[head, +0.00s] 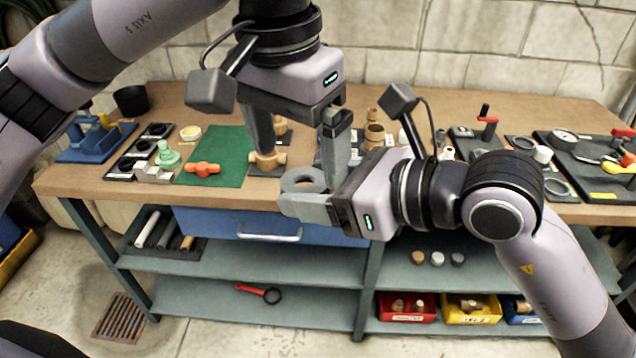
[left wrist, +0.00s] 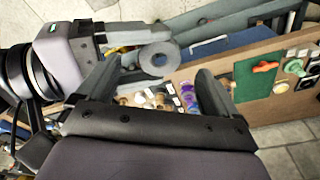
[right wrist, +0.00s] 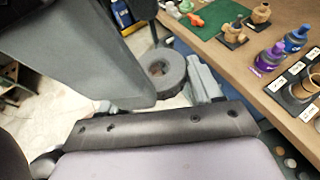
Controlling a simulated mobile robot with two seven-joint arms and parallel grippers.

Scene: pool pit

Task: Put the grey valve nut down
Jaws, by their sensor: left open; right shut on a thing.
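The grey valve nut (head: 303,180) is a thick grey ring. My right gripper (head: 325,190) is shut on it and holds it at the bench's front edge, above the blue drawer in the head view. The nut also shows in the right wrist view (right wrist: 166,72), between the fingers, and in the left wrist view (left wrist: 158,58). My left gripper (head: 300,150) is open and empty, above the bench behind the nut, with its fingers pointing down. A tan fitting (head: 267,160) stands close to its left finger; whether they touch I cannot tell.
The wooden bench (head: 110,190) carries a green mat (head: 228,150) with an orange valve (head: 203,168). A blue drawer (head: 220,224) is below the front edge. Black trays with fittings stand along the bench. Bare wood shows along the front edge left of the nut.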

